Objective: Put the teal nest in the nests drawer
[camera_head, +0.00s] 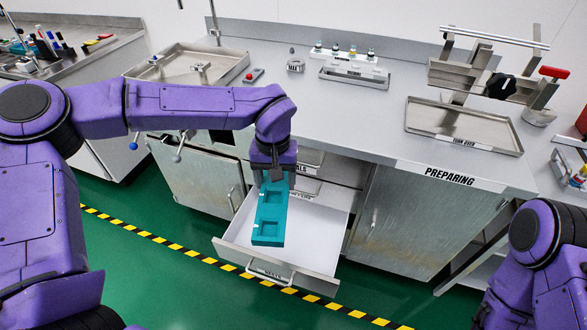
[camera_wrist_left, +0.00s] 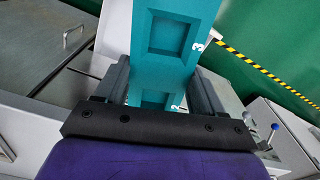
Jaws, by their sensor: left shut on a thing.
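The teal nest (camera_head: 270,221) is a long block with square recesses. It hangs from my left gripper (camera_head: 274,170) over the open nests drawer (camera_head: 318,250), in the middle of the head view. The left gripper is shut on the nest's upper end; the left wrist view shows the nest (camera_wrist_left: 168,75) between the two fingers (camera_wrist_left: 160,85). The drawer is pulled out and its white floor shows around the nest. I cannot tell whether the nest's lower end touches the drawer. My right gripper is not in view; only part of the right arm shows at the lower right.
Other drawers (camera_head: 308,160) sit above the open one, under the steel counter (camera_head: 330,120). Cabinet doors flank the drawers. A metal tray (camera_head: 462,128) and a rack (camera_head: 353,73) stand on the counter. Yellow-black tape (camera_head: 197,256) crosses the green floor.

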